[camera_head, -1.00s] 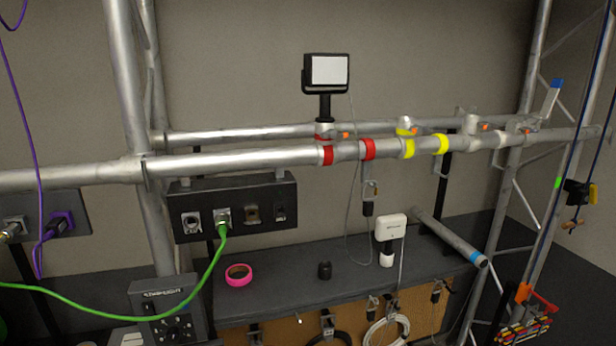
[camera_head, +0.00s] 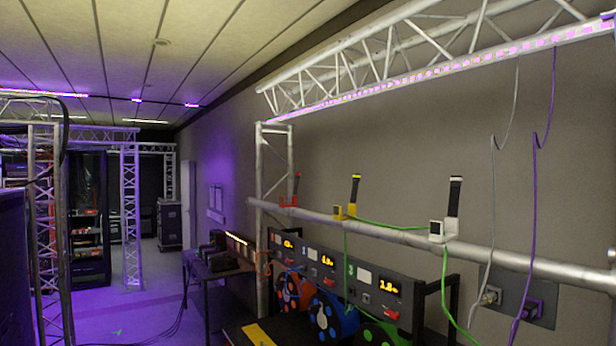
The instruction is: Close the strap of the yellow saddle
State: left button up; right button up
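The yellow saddle (camera_head: 343,212) sits on the horizontal truss pipe (camera_head: 390,233), in the middle of the picture. A green cable (camera_head: 391,226) runs from the white saddle (camera_head: 437,231) to the yellow saddle, and a green length hangs below the yellow saddle. Whether the cable lies fully inside the yellow saddle is too small to tell. Neither of my grippers is in view.
A red saddle (camera_head: 288,201) is left of the yellow one; the red and white saddles also have upright straps. Below the pipe stand a panel with lit displays (camera_head: 380,287) and several coloured reels (camera_head: 332,316). A purple cable (camera_head: 540,150) hangs at right. Floor shows at left.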

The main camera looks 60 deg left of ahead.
aim_at(356, 176)
jog(key=u, duration=0.35)
jog(key=k, duration=0.8)
jog(key=u, duration=1.35)
jog(key=i, duration=0.8)
jog(key=u, duration=0.7)
jog(key=i, duration=0.9)
jog(key=z, duration=0.55)
jog(key=i, duration=0.9)
jog(key=z, duration=0.65)
